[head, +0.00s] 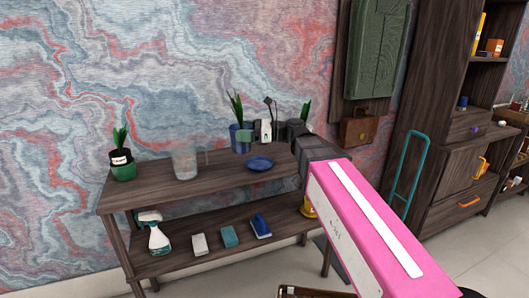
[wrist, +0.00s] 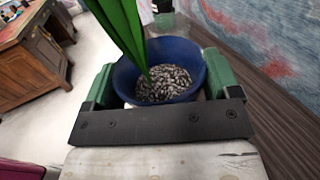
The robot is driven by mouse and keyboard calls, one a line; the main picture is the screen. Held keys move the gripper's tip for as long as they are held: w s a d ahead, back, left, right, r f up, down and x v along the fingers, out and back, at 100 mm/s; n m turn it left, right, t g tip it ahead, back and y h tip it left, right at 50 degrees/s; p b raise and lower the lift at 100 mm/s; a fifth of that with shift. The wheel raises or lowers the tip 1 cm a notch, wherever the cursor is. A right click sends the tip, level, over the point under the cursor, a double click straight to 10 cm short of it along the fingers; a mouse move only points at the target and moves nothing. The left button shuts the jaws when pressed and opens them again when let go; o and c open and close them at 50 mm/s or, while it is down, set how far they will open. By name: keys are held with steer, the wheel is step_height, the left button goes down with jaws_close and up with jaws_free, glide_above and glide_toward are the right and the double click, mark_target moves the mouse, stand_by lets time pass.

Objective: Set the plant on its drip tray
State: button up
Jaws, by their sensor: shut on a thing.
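The plant has long green leaves (head: 236,105) in a blue pot (head: 239,143). In the wrist view the blue pot (wrist: 197,62) holds grey pebbles, and a green leaf (wrist: 122,28) crosses the view. My gripper (head: 246,136) is shut on the pot, with green fingers on both sides of it. The drip tray, a round blue saucer (head: 259,163), lies on the shelf's top board. In the head view the pot is above and a little left of the saucer, apart from it. The saucer is not visible in the wrist view.
On the wooden shelf (head: 220,182) stand a clear glass vase (head: 184,162) and a plant in a green pot (head: 123,171). The lower board holds a spray bottle (head: 156,238) and several sponge-like blocks.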

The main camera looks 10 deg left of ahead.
steer(key=shift+w+d+f, duration=0.75)
steer(key=shift+w+f, duration=0.7)
steer(key=shift+f, duration=0.2)
steer(key=shift+w+d+f, duration=0.8)
steer(key=shift+w+f, duration=0.6)
steer(key=shift+f, duration=0.2)
steer(key=shift+w+d+f, duration=0.75)
steer(key=shift+w+f, duration=0.7)
steer(key=shift+f, duration=0.2)
steer(key=o, duration=1.1)
steer(key=shift+f, duration=0.1)
steer(key=d, duration=0.4)
steer(key=w+d, duration=0.1)
steer(key=d, duration=0.3)
steer(key=w+d, duration=0.1)
steer(key=d, duration=0.2)
steer(key=shift+d, duration=0.4)
steer(key=shift+s, duration=0.15)
